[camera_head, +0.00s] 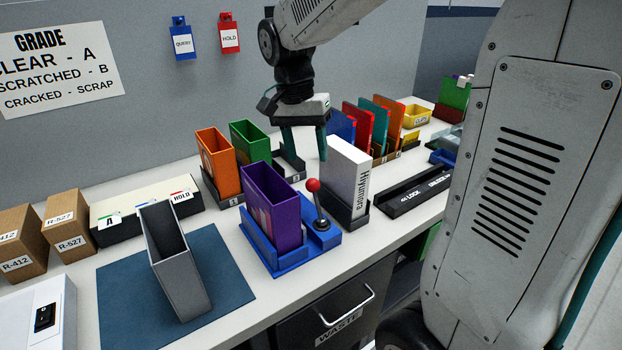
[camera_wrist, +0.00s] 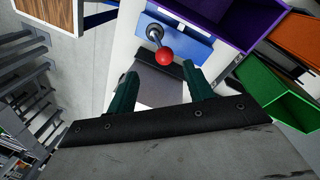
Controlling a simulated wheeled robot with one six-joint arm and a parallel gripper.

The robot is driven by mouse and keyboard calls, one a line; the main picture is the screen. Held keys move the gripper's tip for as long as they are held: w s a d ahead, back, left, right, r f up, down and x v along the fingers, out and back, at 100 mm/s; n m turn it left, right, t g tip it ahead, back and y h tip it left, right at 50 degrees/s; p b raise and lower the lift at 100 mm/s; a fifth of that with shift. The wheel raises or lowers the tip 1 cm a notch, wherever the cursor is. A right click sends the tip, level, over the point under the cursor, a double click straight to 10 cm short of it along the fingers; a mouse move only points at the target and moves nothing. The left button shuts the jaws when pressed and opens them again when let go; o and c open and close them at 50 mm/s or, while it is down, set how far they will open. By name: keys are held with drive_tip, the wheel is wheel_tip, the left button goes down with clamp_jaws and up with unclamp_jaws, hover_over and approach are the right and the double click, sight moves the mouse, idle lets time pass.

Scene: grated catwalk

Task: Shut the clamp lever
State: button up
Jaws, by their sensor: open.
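The clamp lever (camera_head: 319,205) is a short dark stick with a red ball knob, standing almost upright on the right part of a blue fixture (camera_head: 309,247). A purple open-topped box (camera_head: 271,210) stands in that fixture, left of the lever. My gripper (camera_head: 305,146) is open and empty, above and behind the lever. In the wrist view the red knob (camera_wrist: 164,57) shows just beyond and between the green fingertips (camera_wrist: 160,76). The fingers do not appear to touch it.
A white case (camera_head: 346,172) in a dark holder stands right behind the lever. Orange (camera_head: 216,163) and green (camera_head: 250,143) boxes stand behind the purple one. A grey open box (camera_head: 177,265) sits on a blue mat (camera_head: 122,290) at left. A black tray (camera_head: 412,190) lies at right.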

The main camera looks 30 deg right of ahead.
sight(311, 179)
drive_tip(key=shift+w+d+f+m, duration=0.2)
drive_tip(key=shift+w+f+m, duration=0.1)
drive_tip(key=shift+w, duration=0.15)
drive_tip(key=shift+w+f, duration=0.1)
drive_tip(key=shift+f, duration=0.1)
drive_tip(key=f, duration=0.5)
drive_tip(key=s+f, duration=0.1)
drive_tip(key=f, duration=0.1)
drive_tip(key=shift+d+f, duration=0.15)
drive_tip(key=shift+d, duration=0.25)
drive_tip(key=c, duration=1)
drive_tip(key=shift+o, duration=0.2)
